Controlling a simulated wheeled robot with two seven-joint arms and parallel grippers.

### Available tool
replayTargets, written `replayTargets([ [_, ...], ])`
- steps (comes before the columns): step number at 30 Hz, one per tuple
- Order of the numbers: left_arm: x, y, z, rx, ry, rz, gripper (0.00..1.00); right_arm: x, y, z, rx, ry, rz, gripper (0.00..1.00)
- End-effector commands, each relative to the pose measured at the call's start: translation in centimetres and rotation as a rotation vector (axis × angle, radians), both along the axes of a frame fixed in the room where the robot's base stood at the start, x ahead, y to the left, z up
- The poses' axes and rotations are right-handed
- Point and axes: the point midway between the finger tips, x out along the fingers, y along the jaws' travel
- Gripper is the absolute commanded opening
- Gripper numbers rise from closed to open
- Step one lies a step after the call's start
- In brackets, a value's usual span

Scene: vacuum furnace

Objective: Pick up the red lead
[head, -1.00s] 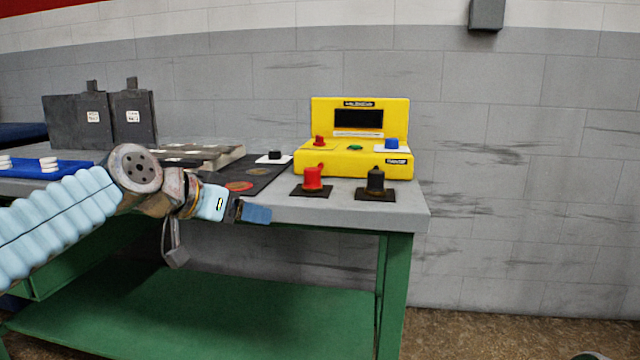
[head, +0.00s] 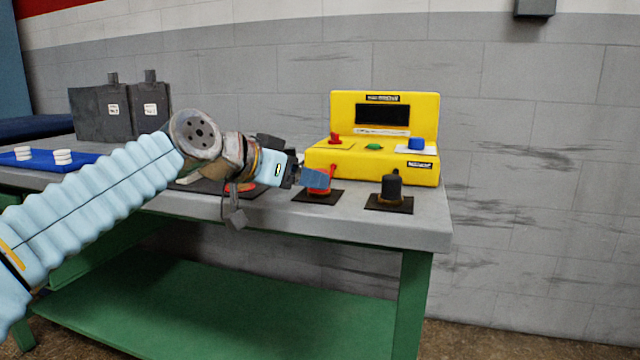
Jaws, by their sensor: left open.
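The red lead (head: 321,192) stands on a small dark square pad (head: 301,197) near the front right of the bench, in front of the yellow meter. My left gripper (head: 318,179) comes in from the left and covers most of the lead's upper part. Its blue fingertip overlaps the lead in the picture; I cannot tell whether they touch. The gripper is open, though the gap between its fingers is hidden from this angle. The black lead (head: 392,188) stands upright on its own pad to the right. My right gripper is out of view.
The yellow meter (head: 375,155) with a dark screen stands behind the leads. The grey bench top (head: 420,225) ends just right of the black lead. A blue tray (head: 85,164) with white discs and dark grey plates (head: 100,115) are at the left.

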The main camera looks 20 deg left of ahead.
Motion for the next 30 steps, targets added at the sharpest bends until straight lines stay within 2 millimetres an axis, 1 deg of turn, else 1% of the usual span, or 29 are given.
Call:
replayTargets([
  [4, 1.2, -0.5, -0.6, 0.000, 0.001, 0.000, 0.69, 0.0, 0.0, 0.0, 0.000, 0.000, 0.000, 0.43],
  [9, 3.5, -1.6, -1.8, -0.001, 0.003, -0.001, 0.69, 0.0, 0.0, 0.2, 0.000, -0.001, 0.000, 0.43],
  [12, 4.3, -2.0, -2.2, -0.001, 0.001, -0.001, 0.69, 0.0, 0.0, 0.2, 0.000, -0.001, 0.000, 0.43],
  [20, 4.6, -2.1, -2.3, -0.001, -0.001, 0.001, 0.69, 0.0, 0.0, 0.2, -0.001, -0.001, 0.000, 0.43],
  [30, 4.6, -2.1, -2.3, 0.000, 0.000, 0.001, 0.17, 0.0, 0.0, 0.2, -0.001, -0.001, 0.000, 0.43],
])
